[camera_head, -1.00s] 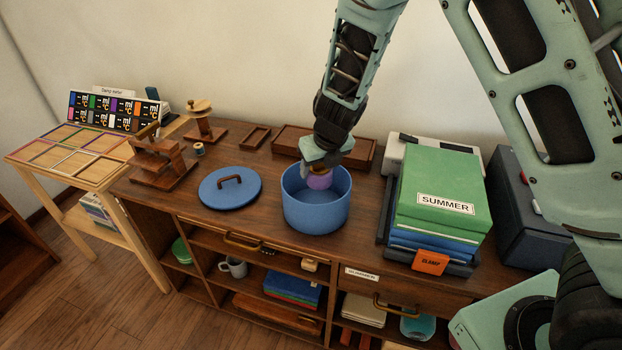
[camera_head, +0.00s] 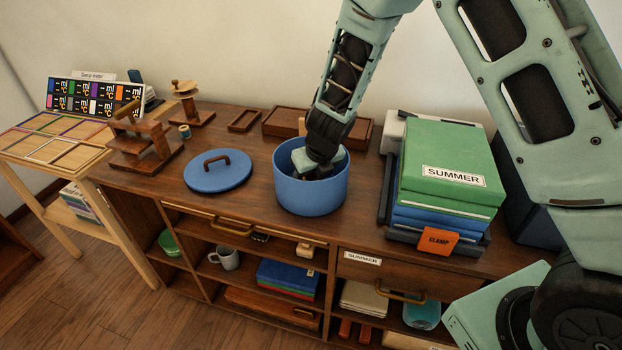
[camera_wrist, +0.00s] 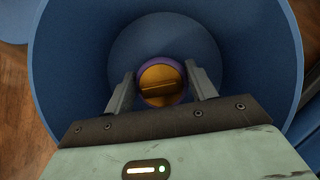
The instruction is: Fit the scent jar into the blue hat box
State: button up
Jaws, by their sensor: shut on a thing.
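The blue hat box (camera_head: 311,196) stands open on the wooden cabinet top. My gripper (camera_head: 318,172) reaches down inside its rim, and the fingertips are hidden by the box wall in the head view. In the wrist view, my gripper (camera_wrist: 162,88) is shut on the scent jar (camera_wrist: 160,83), which has a purple rim and an amber, shiny top. The jar is inside the hat box (camera_wrist: 65,70), near the middle of its opening. I cannot tell whether the jar touches the box floor. The blue lid (camera_head: 218,174) with its brown handle lies flat to the left of the box.
A stack of green and blue boxes (camera_head: 452,155) labelled SUMMER stands close to the right. A wooden tray (camera_head: 283,124) lies behind the hat box. A stepped wooden stand (camera_head: 146,147) is at left. Bare cabinet top lies in front of the lid.

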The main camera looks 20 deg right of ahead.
jog(key=shift+f, duration=0.1)
jog(key=o, duration=1.3)
jog(key=shift+r, duration=0.2)
